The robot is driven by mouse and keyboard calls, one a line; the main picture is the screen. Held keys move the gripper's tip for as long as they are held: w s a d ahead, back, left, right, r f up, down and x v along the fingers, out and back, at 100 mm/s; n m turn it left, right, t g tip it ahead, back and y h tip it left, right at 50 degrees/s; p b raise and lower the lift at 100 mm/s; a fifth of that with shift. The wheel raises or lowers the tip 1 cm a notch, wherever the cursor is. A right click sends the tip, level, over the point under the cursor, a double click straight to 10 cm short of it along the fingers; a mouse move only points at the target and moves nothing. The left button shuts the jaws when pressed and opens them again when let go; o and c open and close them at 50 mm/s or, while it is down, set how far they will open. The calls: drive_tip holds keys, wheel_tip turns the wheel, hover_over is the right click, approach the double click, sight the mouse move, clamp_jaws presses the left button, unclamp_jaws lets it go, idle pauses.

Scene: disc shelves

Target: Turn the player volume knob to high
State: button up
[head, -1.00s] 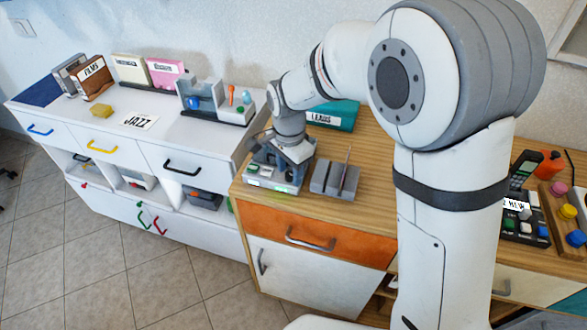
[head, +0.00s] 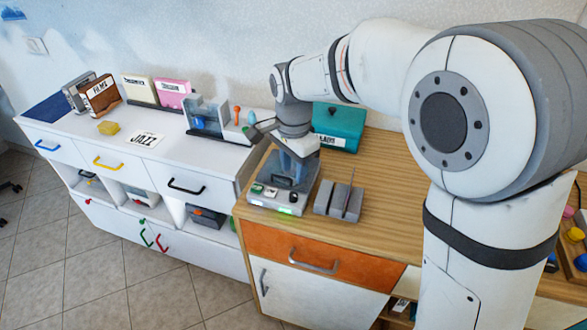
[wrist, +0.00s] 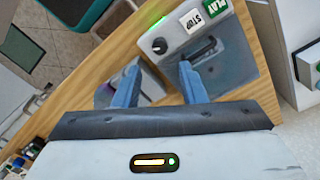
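The player (head: 262,206) is a grey box with a green light on the left end of the wooden counter. In the wrist view the player (wrist: 232,62) shows PLAY and STOP buttons, a green light strip and a round dark volume knob (wrist: 159,46) with a white mark. The knob also shows near the front right corner in the head view (head: 294,197). My gripper (wrist: 160,66) points down over the player, its two blue fingers apart with nothing between them. The knob appears just beyond the fingertips, in line with the gap; I see no contact. In the head view my gripper (head: 287,172) partly hides the player's back.
A grey block with a slot and thin stick (head: 336,200) stands close right of the player. A teal box (head: 340,127) stands behind. A white cabinet (head: 90,130) with a JAZZ card (head: 145,141) is at left. The counter's middle is clear.

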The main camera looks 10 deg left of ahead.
sight(293, 194)
drive_tip(key=r+p, duration=0.1)
drive_tip(key=p, duration=0.2)
drive_tip(key=shift+c, duration=0.7)
drive_tip(key=p, duration=0.3)
drive_tip(key=shift+f, duration=0.1)
drive_tip(key=shift+f+p, duration=0.15)
drive_tip(key=shift+p, duration=0.3)
wheel_tip(293, 194, down, 8)
drive_tip(key=shift+f+p, duration=0.2)
drive_tip(key=shift+p, duration=0.1)
drive_tip(key=shift+c, duration=0.3)
clamp_jaws()
drive_tip(key=shift+n, duration=0.4)
